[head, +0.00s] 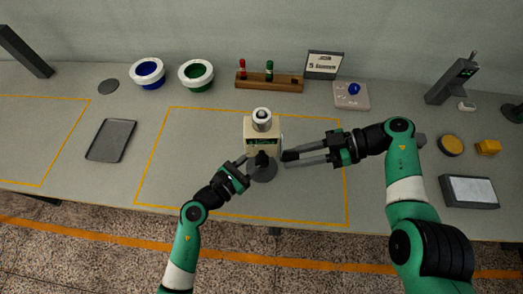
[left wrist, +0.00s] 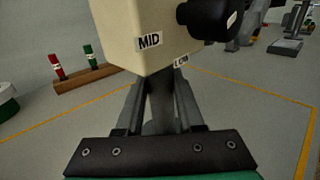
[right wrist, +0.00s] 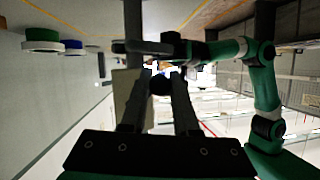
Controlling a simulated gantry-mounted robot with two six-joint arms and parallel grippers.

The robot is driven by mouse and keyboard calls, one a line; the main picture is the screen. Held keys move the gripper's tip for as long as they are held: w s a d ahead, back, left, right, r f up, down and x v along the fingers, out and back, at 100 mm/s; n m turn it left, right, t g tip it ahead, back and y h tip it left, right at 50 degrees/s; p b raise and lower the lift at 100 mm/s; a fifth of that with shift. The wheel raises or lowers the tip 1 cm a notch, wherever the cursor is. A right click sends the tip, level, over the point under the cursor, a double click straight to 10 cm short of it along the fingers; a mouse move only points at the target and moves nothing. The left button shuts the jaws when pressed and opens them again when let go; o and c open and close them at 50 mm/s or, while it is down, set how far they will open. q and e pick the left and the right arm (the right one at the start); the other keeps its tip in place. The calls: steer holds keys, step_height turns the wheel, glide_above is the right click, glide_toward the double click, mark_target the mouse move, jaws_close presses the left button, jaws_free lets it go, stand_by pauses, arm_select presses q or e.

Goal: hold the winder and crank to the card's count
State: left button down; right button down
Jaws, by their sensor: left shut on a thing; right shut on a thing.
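The winder (head: 262,128) is a cream box on a grey post with a round grey base, standing upright inside the middle orange outline. In the left wrist view the box (left wrist: 140,35) carries labels MID and LOW. My left gripper (head: 246,161) is shut on the post (left wrist: 160,105) just under the box. My right gripper (head: 288,157) is at the winder's right side, shut on the dark crank knob (right wrist: 160,84), which shows between its fingers in the right wrist view. The crank arm is mostly hidden. The card (head: 324,65) at the back reads 5; its smaller text is too small to read.
A wooden rack (head: 269,81) with a red and a green spindle stands behind. Blue (head: 148,72) and green (head: 196,74) bowls with white rims are back left. A pad with a blue knob (head: 351,95) is back right. A dark tray (head: 111,140) lies left.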

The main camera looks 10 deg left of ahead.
steer(key=shift+s, duration=0.15)
stand_by(0.3)
steer(key=c, duration=0.7)
jaws_free()
steer(key=shift+o, duration=0.2)
steer(key=shift+r, duration=0.15)
